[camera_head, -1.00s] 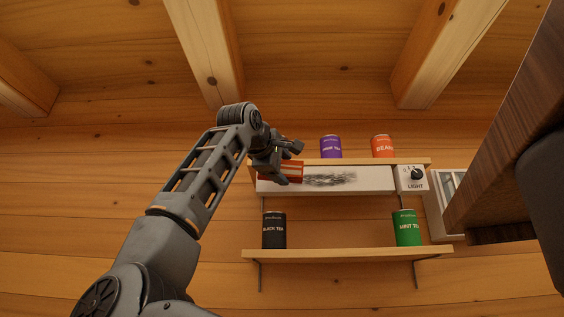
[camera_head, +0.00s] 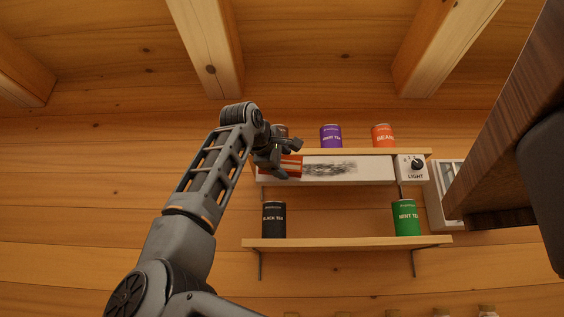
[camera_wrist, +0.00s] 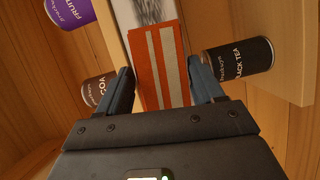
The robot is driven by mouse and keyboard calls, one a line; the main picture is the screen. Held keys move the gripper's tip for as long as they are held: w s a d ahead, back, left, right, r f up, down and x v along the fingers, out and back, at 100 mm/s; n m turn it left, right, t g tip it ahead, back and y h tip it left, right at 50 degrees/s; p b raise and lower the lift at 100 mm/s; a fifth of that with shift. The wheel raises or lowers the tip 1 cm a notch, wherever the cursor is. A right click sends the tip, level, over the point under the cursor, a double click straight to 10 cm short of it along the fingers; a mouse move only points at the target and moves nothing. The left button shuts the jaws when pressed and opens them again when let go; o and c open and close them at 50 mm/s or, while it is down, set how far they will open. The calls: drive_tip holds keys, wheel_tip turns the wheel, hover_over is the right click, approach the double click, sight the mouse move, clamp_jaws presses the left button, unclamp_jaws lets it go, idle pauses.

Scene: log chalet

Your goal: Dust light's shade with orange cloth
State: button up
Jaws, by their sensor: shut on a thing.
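The light's shade (camera_head: 380,170) is a long white bar under the upper shelf, with a dark grey smudge of dust on its middle. The light's switch box (camera_head: 411,169) with a black knob is at its right end. My gripper (camera_wrist: 161,80) is shut on the orange cloth (camera_wrist: 150,62), which has pale stripes. In the head view the cloth (camera_head: 292,167) lies over the shade's left part, just left of the smudge; whether it touches the shade is hard to tell. The wrist view shows the smudge just beyond the cloth's far edge.
On the upper shelf (camera_head: 360,153) stand a purple can (camera_head: 331,136), an orange can (camera_head: 383,136) and a brown can (camera_wrist: 98,92) behind my gripper. The lower shelf (camera_head: 340,243) holds a black can (camera_head: 273,220) and a green can (camera_head: 406,218). Several jar tops show along the bottom edge.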

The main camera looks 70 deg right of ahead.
sight(293, 161)
drive_tip(key=shift+w+d, duration=0.35)
drive_tip(key=shift+d, duration=0.5)
idle(0.3)
drive_tip(key=shift+s, duration=0.1)
drive_tip(key=shift+s+d+b, duration=0.2)
drive_tip(key=shift+s+d, duration=0.1)
drive_tip(key=shift+s, duration=0.5)
drive_tip(key=shift+s+d+b, duration=0.2)
drive_tip(key=shift+s+d, duration=0.05)
drive_tip(key=shift+s, duration=0.5)
drive_tip(key=shift+s+d, duration=0.45)
drive_tip(key=shift+s, duration=0.4)
drive_tip(key=shift+s+d, duration=0.4)
drive_tip(key=shift+s, duration=0.4)
drive_tip(key=shift+s+d+b, duration=0.65)
drive_tip(key=shift+s+d, duration=0.25)
drive_tip(key=shift+s, duration=1.25)
drive_tip(key=shift+s+d+b, duration=0.65)
drive_tip(key=shift+s+d, duration=0.25)
drive_tip(key=shift+s, duration=1.25)
drive_tip(key=shift+s+d+b, duration=0.65)
drive_tip(key=shift+s+d, duration=0.25)
drive_tip(key=shift+s, duration=1.25)
